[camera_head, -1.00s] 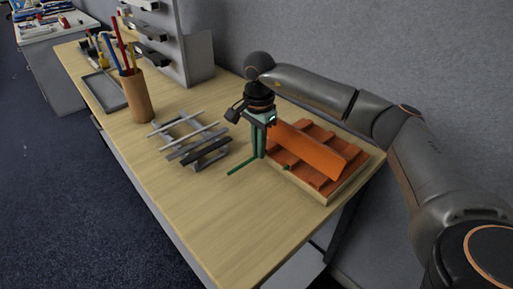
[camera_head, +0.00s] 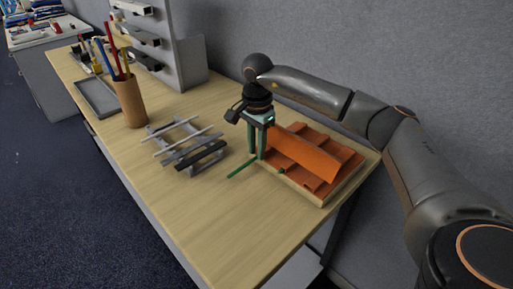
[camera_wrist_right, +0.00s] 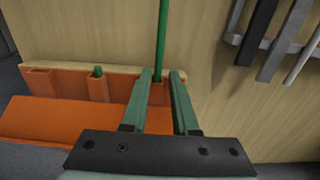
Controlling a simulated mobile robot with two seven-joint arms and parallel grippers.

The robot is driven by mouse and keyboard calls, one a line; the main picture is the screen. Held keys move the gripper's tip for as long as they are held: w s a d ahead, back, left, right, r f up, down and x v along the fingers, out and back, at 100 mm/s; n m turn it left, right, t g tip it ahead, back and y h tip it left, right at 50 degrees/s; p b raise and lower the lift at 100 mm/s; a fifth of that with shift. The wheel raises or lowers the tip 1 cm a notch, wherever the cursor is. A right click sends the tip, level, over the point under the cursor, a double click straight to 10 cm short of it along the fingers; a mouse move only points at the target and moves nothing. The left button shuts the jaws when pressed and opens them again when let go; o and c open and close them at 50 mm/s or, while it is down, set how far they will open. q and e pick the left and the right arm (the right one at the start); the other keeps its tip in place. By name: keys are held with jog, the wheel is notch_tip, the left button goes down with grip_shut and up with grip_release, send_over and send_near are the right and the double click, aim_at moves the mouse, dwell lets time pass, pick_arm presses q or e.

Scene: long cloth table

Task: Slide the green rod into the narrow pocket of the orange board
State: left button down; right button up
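The orange board (camera_head: 312,160) lies at the table's right end, its pockets opening along the near edge; a flat orange flap covers part of it. The green rod (camera_head: 240,169) lies low over the wood, pointing away from that edge. In the right wrist view the rod (camera_wrist_right: 162,40) runs between my fingertips to a narrow pocket (camera_wrist_right: 157,95); how deep its end sits is hidden. My right gripper (camera_head: 257,157) points down at the board's edge. Its fingers (camera_wrist_right: 160,80) stand apart with gaps beside the rod. My left gripper is not in view.
A short green piece (camera_wrist_right: 97,72) shows in another pocket. A rack of grey and dark bars (camera_head: 185,145) stands left of the gripper. A brown pencil cup (camera_head: 131,103), grey tray (camera_head: 97,97) and shelf unit (camera_head: 150,40) are further left. The near tabletop is clear.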

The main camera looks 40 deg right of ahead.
jog(key=shift+o, duration=0.3)
jog(key=shift+s+d, duration=0.25)
jog(key=shift+d, duration=0.05)
jog(key=shift+a, duration=0.1)
notch_tip(320, 180, up, 12)
jog(key=shift+r, duration=0.25)
